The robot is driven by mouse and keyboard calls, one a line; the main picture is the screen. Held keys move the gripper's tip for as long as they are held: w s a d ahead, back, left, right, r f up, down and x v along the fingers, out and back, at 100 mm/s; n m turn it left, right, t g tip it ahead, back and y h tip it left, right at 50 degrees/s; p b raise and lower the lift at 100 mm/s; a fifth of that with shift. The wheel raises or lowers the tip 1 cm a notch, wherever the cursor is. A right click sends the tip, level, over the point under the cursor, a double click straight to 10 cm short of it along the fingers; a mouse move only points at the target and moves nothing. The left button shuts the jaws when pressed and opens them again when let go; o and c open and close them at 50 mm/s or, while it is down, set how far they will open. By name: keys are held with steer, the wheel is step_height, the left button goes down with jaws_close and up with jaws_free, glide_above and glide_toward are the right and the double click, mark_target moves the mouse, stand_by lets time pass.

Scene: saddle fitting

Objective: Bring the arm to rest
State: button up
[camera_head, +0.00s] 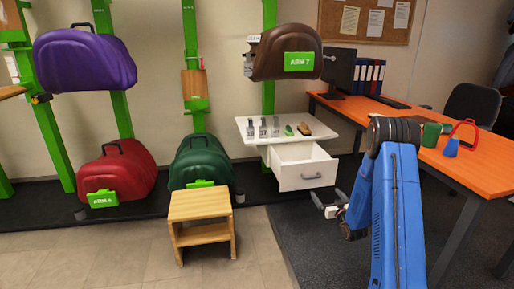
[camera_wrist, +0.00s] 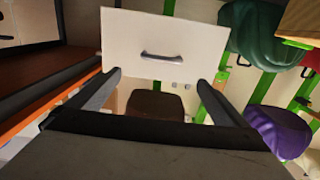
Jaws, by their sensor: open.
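My gripper (camera_head: 326,205) is open and empty, low in front of a white drawer (camera_head: 305,176), at the end of my blue arm. In the wrist view, my gripper's two fingers (camera_wrist: 160,84) stand wide apart with nothing between them. The drawer front (camera_wrist: 190,38) and its grey handle (camera_wrist: 162,57) show beyond the fingertips. The fingers look clear of the handle; the exact gap is hard to judge. The drawer is pulled out under a white shelf (camera_head: 249,137).
A brown saddle (camera_head: 280,62), purple saddle (camera_head: 80,62), red saddle (camera_head: 125,175) and green saddle (camera_head: 203,158) are along the wall. A wooden step stool (camera_head: 202,204) stands left. An orange desk (camera_head: 475,165) is right of my arm.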

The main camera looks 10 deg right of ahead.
steer(key=s+a+r+g+h, duration=0.1)
steer(key=s+a+r+g, duration=0.1)
steer(key=r, duration=0.5)
steer(key=s+a+r+g+h, duration=0.1)
steer(key=a+r, duration=0.2)
steer(key=r, duration=0.3)
steer(key=s+a+r+g, duration=0.4)
steer(key=s+a+r, duration=0.1)
steer(key=s+r, duration=0.6)
steer(key=s+a+g, duration=0.2)
steer(key=s+a, duration=0.2)
steer(key=s, duration=1)
steer(key=s+a+r+g, duration=0.1)
steer(key=s+a+g, duration=0.1)
steer(key=s, duration=1.2)
steer(key=s+a+r+g+y, duration=0.1)
steer(key=s+a, duration=0.4)
steer(key=s, duration=1)
steer(key=shift+a+m+g, duration=0.3)
steer(key=shift+g, duration=0.3)
